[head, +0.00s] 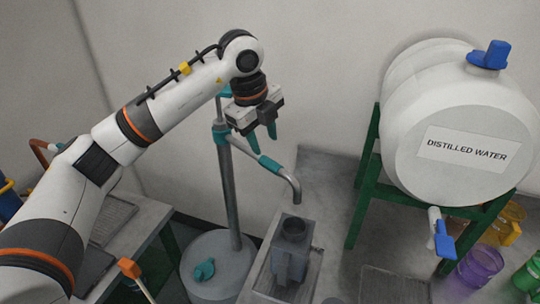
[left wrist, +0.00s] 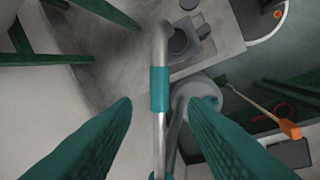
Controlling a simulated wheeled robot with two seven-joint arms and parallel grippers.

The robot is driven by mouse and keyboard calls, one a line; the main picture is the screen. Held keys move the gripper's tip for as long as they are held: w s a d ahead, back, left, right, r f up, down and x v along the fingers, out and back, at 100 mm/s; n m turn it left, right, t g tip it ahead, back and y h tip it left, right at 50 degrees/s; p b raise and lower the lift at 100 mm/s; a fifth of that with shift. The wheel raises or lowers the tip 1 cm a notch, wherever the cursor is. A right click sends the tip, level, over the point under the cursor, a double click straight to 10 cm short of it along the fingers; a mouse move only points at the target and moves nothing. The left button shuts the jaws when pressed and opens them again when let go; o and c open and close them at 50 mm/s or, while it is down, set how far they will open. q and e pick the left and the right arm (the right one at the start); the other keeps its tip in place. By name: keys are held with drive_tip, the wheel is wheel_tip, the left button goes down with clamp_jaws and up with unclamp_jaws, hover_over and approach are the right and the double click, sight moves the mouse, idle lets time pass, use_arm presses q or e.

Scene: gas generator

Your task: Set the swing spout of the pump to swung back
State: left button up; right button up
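The pump has an upright grey pipe (head: 232,195) rising from a round grey drum (head: 222,275). Its swing spout (head: 291,181) reaches right from the top of the pipe and bends down over a grey square vessel (head: 291,260). A teal sleeve (head: 270,164) sits on the spout. My left gripper (head: 263,142) is open above the spout, its teal fingers pointing down. In the left wrist view, the spout's teal sleeve (left wrist: 159,90) shows between the spread fingers (left wrist: 159,106), with a gap on each side. Finger depth relative to the spout is unclear. My right gripper is out of view.
A large white distilled water tank (head: 455,140) stands on a green frame (head: 365,185) at the right, with a blue-handled tap (head: 442,238). Purple (head: 478,266) and yellow containers are beside it. A grey bench (head: 125,235) is at the left. The wall is behind.

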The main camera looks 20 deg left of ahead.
sight(271, 163)
use_arm(q)
drive_tip(key=p+x, duration=0.1)
drive_tip(key=x, duration=0.6)
drive_tip(key=shift+d+f+p, duration=0.1)
drive_tip(key=shift+f+p, duration=0.1)
drive_tip(key=shift+p, duration=0.2)
clamp_jaws()
